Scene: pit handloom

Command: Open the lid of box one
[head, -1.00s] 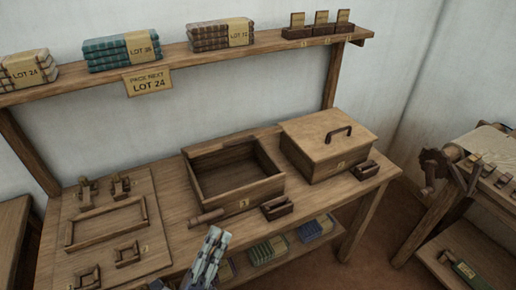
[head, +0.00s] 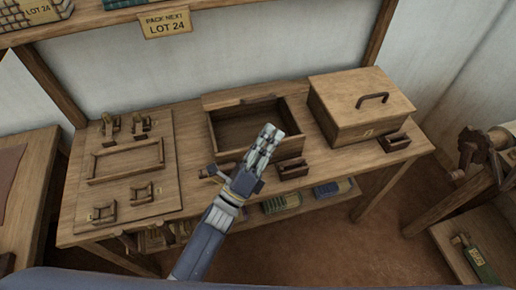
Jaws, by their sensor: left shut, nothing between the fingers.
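An open wooden box (head: 215,134) stands mid-bench, its dark inside showing. A wooden panel (head: 228,99) with a dark strip lies along its back edge; I cannot tell if it is its lid. To the right is a second box with a shut lid (head: 345,90) and a dark handle (head: 372,98). I cannot read the number on either box for sure. My left gripper (head: 268,136) is shut and empty. It appears in front of the open box's front right part, hiding some of its front wall; contact is not clear. My right gripper is not in view.
A board (head: 165,190) with a frame and small wooden fittings lies at the bench's left. Small dark trays (head: 293,170) (head: 393,143) sit along the front edge. Folded cloths (head: 281,203) lie on the lower shelf. An upper shelf carries a "LOT 24" sign (head: 165,23).

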